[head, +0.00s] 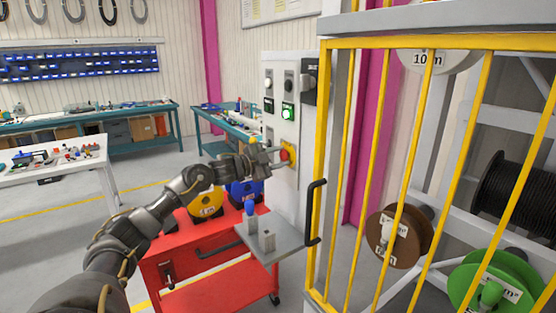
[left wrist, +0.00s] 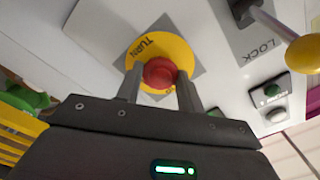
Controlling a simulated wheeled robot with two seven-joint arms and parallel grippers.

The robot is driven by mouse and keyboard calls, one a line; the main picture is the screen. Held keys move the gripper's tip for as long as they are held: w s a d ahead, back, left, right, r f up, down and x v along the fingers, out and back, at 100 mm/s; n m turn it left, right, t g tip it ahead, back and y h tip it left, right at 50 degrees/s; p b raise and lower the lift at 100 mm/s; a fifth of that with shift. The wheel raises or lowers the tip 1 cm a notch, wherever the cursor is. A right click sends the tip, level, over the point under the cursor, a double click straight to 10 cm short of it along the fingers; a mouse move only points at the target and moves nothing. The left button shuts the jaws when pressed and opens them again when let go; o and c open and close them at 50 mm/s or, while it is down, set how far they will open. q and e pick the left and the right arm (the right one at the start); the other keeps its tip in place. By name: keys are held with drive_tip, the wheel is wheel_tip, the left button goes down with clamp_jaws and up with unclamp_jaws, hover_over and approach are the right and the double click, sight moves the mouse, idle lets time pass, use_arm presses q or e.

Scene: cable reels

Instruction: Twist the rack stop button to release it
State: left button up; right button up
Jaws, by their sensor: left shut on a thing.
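The rack stop button is a red knob on a round yellow plate on the front of a pale control box (head: 286,126). My right gripper is not in view.
A yellow barred gate (head: 320,150) with a black handle (head: 314,210) stands right of the box, with reels (head: 399,236) behind it. A red cart (head: 165,262) stands below my arm. A yellow-knobbed lever (left wrist: 303,54) marked "LOCK" is near the button.

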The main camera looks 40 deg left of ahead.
use_arm(q)
drive_tip(key=shift+r, duration=0.1)
idle(0.3)
drive_tip(key=o, duration=1)
drive_tip(key=shift+s+a+f, duration=0.15)
drive_tip(key=shift+s+f, duration=0.05)
drive_tip(key=shift+s, duration=0.1)
drive_tip(key=b+v, duration=0.6)
drive_tip(key=v, duration=0.4)
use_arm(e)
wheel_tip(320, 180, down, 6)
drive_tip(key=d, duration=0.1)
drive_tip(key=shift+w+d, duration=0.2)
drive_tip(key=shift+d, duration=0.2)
use_arm(q)
drive_tip(key=shift+r, duration=0.1)
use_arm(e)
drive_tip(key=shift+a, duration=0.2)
